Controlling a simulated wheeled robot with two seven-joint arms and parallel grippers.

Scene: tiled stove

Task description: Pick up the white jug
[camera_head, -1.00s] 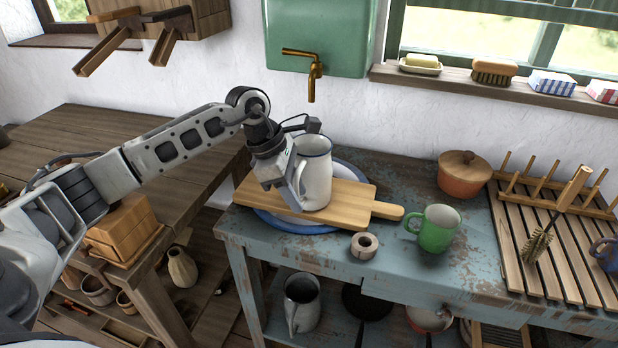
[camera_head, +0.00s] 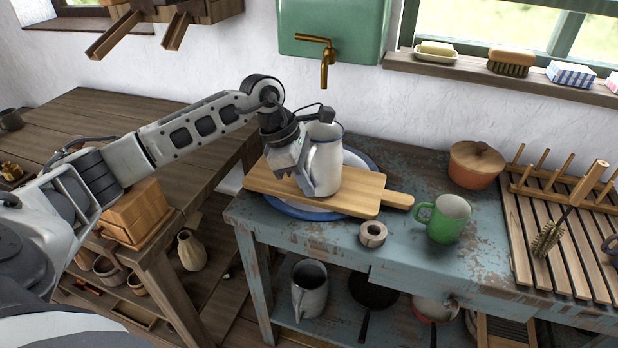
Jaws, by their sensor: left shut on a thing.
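The white jug (camera_head: 326,165) with a blue rim is upright at the middle of the camera_head view. It is over the wooden cutting board (camera_head: 355,194), and I cannot tell whether its base touches the board. My left gripper (camera_head: 304,178) is at the jug's left side, shut on it, and hides part of that side and the handle. My right gripper is not in view.
The board lies across a blue-rimmed basin (camera_head: 300,213) on the worn blue table (camera_head: 400,270). A brass tap (camera_head: 326,62) hangs above the jug.

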